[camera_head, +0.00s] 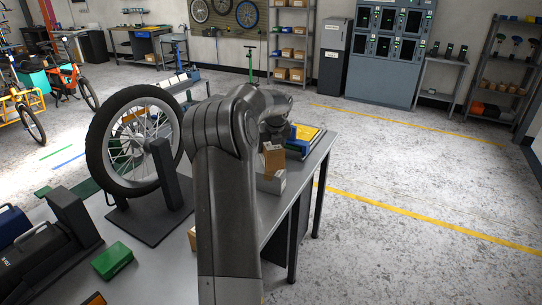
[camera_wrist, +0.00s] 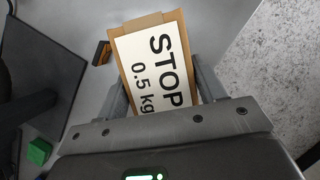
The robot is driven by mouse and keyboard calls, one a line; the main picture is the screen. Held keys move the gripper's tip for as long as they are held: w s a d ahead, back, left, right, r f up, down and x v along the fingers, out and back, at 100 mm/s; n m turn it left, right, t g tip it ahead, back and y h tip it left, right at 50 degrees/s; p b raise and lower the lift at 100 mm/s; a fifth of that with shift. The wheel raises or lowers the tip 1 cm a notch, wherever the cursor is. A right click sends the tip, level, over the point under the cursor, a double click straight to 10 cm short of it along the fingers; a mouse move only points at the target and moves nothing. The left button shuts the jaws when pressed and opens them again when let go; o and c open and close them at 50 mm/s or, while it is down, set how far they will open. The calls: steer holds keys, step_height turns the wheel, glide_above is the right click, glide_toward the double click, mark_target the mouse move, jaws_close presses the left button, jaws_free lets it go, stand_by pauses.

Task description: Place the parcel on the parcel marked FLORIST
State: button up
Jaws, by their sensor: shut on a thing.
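A brown cardboard parcel (camera_wrist: 153,21) with a white label reading STOP 0.5 kg fills the middle of the wrist view. My gripper (camera_wrist: 163,90) is shut on it, one finger at each side. In the head view the brown parcel (camera_head: 274,160) shows beneath my wrist at the right edge of the workbench, above or on a pale grey box (camera_head: 271,183); I cannot tell whether they touch. Another brown piece (camera_head: 192,238) is mostly hidden behind my arm. No FLORIST marking can be read in either view.
A wheel in a stand (camera_head: 140,140) rises left of my arm. A green box (camera_head: 112,260) and dark cases lie on the workbench (camera_head: 160,270). Blue and yellow items (camera_head: 300,140) lie behind the parcel. Open floor (camera_head: 400,220) lies to the right.

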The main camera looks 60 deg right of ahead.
steer(key=shift+f, duration=1.9)
steer(key=shift+f, duration=0.1)
steer(key=o, duration=1.4)
steer(key=shift+c, duration=0.2)
steer(key=v, duration=1.2)
steer(key=shift+w, duration=0.1)
